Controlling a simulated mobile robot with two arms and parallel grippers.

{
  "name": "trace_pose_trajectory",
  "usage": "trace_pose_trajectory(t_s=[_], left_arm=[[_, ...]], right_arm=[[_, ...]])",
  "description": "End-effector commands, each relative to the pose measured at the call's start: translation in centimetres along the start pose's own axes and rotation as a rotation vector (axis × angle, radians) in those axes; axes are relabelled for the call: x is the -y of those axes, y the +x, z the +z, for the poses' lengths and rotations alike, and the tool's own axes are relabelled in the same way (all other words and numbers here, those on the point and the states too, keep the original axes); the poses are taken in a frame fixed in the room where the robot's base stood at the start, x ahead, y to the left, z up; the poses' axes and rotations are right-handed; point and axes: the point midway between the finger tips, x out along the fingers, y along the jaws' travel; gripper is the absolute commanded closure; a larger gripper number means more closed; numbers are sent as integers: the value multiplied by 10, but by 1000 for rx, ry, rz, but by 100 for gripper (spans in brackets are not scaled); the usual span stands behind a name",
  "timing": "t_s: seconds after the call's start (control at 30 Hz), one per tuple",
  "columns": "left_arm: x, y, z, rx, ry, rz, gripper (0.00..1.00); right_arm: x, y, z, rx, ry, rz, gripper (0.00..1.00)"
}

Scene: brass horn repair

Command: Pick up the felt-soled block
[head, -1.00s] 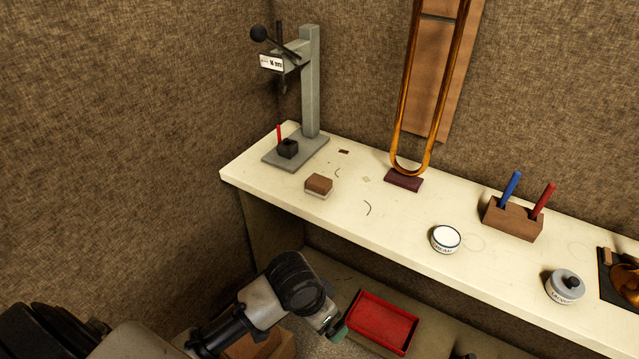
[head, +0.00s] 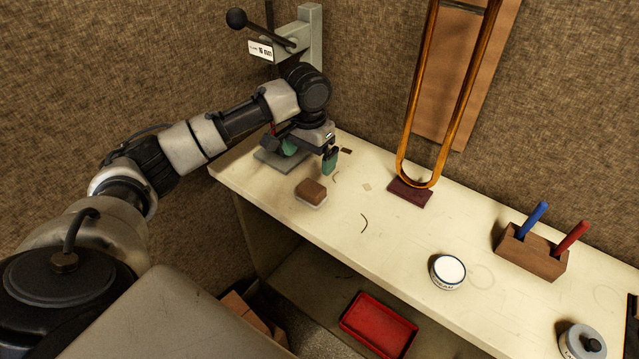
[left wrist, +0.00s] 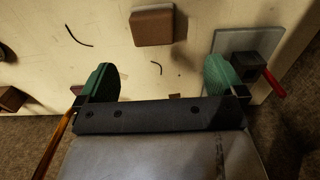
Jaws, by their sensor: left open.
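The felt-soled block (head: 312,190) is a small brown block with a pale sole, lying on the cream bench near its front left edge. It also shows in the left wrist view (left wrist: 152,26), at the top, beyond the fingers and roughly between them. My left gripper (head: 310,155) has green fingertips set wide apart with nothing between them. It hangs over the bench just behind the block, apart from it, in front of the press base. The left wrist view shows both open fingers (left wrist: 160,80). My right gripper is not in view.
The grey press (head: 308,35) with its lever stands behind my left gripper; its base (head: 270,160) is partly hidden. A brass slide (head: 405,150) rests on a dark red pad (head: 410,193). A white tin (head: 447,272) and a wooden pen holder (head: 530,253) stand right. A red tray (head: 378,325) sits below.

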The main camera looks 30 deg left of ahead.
Motion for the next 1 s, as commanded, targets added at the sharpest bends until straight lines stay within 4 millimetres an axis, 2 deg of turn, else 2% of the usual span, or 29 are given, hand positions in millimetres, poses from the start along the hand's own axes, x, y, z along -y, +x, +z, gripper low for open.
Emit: trace_pose_trajectory(t_s=[0.13,0.27,0.37,0.63,0.8,1.0], left_arm=[[-1,25,1,4,2,0,2],[-1,39,1,2,2,0,2],[-2,45,1,1,3,0,2],[-9,82,2,2,3,0,2],[-9,95,3,1,3,-1,2],[-9,95,2,0,4,-1,2]], right_arm=[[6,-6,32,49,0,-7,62],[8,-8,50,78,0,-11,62],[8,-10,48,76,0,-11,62],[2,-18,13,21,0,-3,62],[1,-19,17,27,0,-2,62],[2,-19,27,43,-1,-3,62]])
